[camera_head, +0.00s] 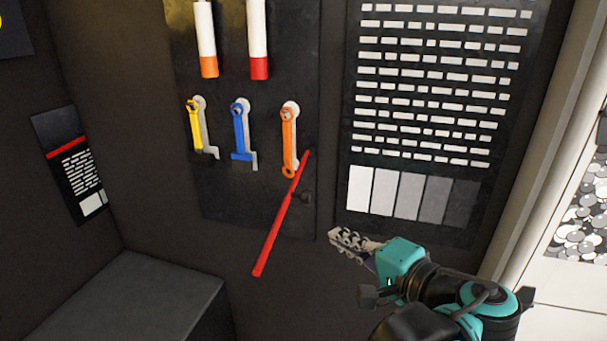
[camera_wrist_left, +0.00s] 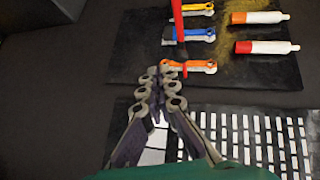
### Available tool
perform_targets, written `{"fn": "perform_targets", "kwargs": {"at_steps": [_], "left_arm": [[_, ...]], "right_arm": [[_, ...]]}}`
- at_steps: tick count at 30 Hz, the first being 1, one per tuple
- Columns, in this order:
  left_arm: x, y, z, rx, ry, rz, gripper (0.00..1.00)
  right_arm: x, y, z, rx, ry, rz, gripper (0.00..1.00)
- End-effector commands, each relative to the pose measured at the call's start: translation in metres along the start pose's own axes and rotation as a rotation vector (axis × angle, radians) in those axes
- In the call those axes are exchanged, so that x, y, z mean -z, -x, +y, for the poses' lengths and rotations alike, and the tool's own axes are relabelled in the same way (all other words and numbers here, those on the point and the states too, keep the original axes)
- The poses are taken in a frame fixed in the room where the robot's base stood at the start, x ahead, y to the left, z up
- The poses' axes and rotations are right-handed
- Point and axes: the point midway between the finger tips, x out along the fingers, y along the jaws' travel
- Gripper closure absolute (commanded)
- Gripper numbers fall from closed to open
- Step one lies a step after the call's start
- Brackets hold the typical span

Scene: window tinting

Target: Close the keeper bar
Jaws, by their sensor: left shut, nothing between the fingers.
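The keeper bar, a long red bar (camera_head: 277,230), is on the dark wall panel. It slants from beside the orange tool's lower end down to the left, past the panel's lower edge. In the left wrist view the bar (camera_wrist_left: 178,22) comes in from the top and ends by the orange tool. My left gripper (camera_head: 336,238) is shut and empty, right of the bar and apart from it, below the printed board. In the left wrist view its fingertips (camera_wrist_left: 158,72) are together. My right gripper is out of view.
Yellow (camera_head: 194,128), blue (camera_head: 241,132) and orange (camera_head: 288,137) tools hang in a row on the panel (camera_head: 235,200). Two white tubes with orange (camera_head: 207,45) and red (camera_head: 258,45) ends are above. A dark box (camera_head: 130,295) stands lower left. Bare wall lies below the panel.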

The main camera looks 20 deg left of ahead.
Motion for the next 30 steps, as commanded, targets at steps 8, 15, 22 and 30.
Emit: {"fn": "perform_targets", "kwargs": {"at_steps": [8, 15, 22, 30], "left_arm": [[0.016, 0.019, -0.033, 0.084, 0.016, 0.016, 1.0], [0.015, -0.025, -0.036, 0.082, 0.015, 0.012, 1.0], [0.016, -0.074, -0.041, 0.081, 0.016, 0.013, 1.0], [-0.007, -0.098, -0.041, 0.08, 0.014, 0.016, 1.0]], "right_arm": [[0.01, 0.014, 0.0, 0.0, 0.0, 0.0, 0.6], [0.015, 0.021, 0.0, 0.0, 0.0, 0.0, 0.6], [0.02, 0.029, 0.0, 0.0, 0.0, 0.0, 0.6], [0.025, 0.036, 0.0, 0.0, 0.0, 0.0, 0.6]]}}
